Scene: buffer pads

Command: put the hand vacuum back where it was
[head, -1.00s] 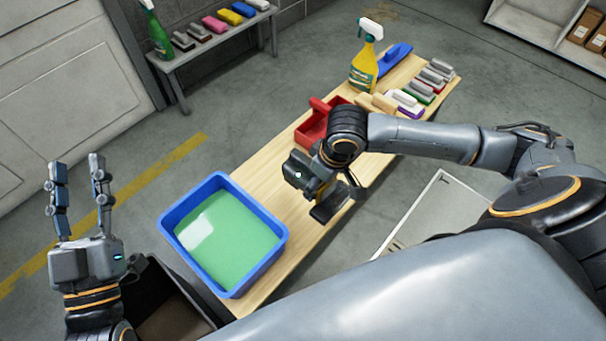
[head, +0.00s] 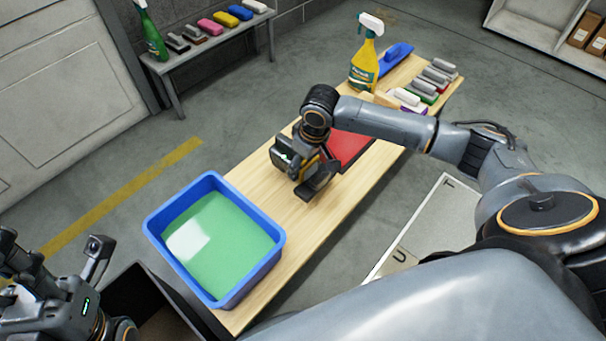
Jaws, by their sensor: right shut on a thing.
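My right gripper (head: 312,180) is over the middle of the wooden bench and shut on a dark item with a yellow patch (head: 321,187). It appears to be the hand vacuum, though the gripper hides much of it. It is low over the bench; I cannot tell whether it touches the wood. No other hand vacuum shows. My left gripper (head: 55,262) is at the lower left, away from the bench, with its fingers spread and nothing between them.
The wooden bench (head: 262,178) holds a blue tub (head: 277,262) of green liquid, a partly hidden red item (head: 350,148), a yellow spray bottle (head: 364,66) and several brushes (head: 437,78). A grey side bench (head: 215,45) stands behind. Bare wood lies between tub and gripper.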

